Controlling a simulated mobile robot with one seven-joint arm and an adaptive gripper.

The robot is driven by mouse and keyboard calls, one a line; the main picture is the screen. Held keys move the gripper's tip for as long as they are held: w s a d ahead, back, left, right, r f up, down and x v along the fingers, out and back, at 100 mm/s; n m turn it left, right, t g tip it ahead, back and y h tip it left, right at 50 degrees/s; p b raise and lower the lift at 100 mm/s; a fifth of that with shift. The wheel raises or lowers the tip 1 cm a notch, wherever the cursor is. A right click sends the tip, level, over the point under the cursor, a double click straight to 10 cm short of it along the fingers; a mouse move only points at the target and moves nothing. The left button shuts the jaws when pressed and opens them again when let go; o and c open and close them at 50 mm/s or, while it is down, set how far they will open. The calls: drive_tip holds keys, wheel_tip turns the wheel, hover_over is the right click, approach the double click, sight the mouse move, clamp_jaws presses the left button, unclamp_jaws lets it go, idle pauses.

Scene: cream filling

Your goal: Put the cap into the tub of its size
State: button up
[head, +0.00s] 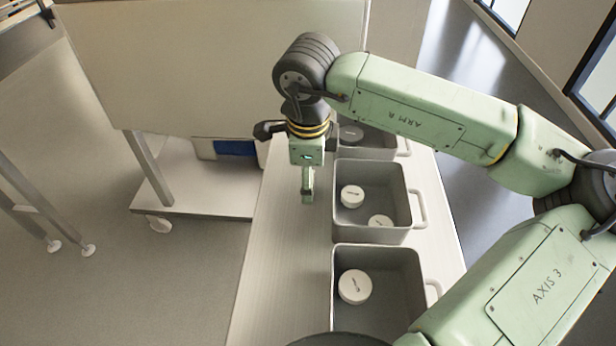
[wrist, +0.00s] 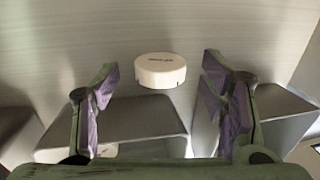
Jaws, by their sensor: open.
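A white round cap (wrist: 160,70) with a small dark mark lies on the pale table in the wrist view. It sits centred between the fingertips, with gaps on both sides; I cannot tell its distance from them. In the head view I cannot make this cap out. My gripper (head: 307,190) is open, pointing down left of the middle tub; its fingers also show in the wrist view (wrist: 158,78). Three grey tubs stand in a row: near (head: 378,249), middle (head: 372,164) and far (head: 372,154). White caps lie in the near tub (head: 355,286) and middle tub (head: 352,196).
A second cap (head: 380,221) lies in the middle tub, and a shaded cap (head: 351,134) in the far tub. The pale table (head: 285,270) is clear left of the tubs. A grey tub wall (wrist: 125,118) stands close to the fingers. A wheeled stand (head: 190,190) is farther left.

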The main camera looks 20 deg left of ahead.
drive_tip(key=shift+w+f, duration=0.15)
drive_tip(key=shift+f, duration=0.75)
drive_tip(key=shift+c, duration=0.2)
drive_tip(key=c, duration=0.9)
drive_tip(key=shift+r, duration=0.15)
drive_tip(key=shift+r+b, duration=0.3)
drive_tip(key=shift+r, duration=0.3)
drive_tip(key=shift+s+a+r+b, duration=0.15)
drive_tip(key=shift+r+b, duration=0.1)
drive_tip(key=shift+r, duration=0.25)
drive_tip(key=shift+s+r+b, duration=0.1)
drive_tip(key=shift+r+b, duration=0.1)
drive_tip(key=shift+r, duration=0.3)
drive_tip(key=s+a+b, duration=0.1)
drive_tip(key=s+a, duration=0.1)
drive_tip(key=s, duration=0.2)
drive_tip(key=s+a+r+b, duration=0.1)
drive_tip(key=s+a, duration=0.1)
drive_tip(key=s, duration=0.3)
drive_tip(key=s+a+b, duration=0.1)
drive_tip(key=s+a, duration=0.1)
drive_tip(key=s, duration=0.3)
drive_tip(key=shift+s+a+r, duration=0.1)
drive_tip(key=shift+a+r, duration=0.05)
drive_tip(key=shift+r, duration=0.15)
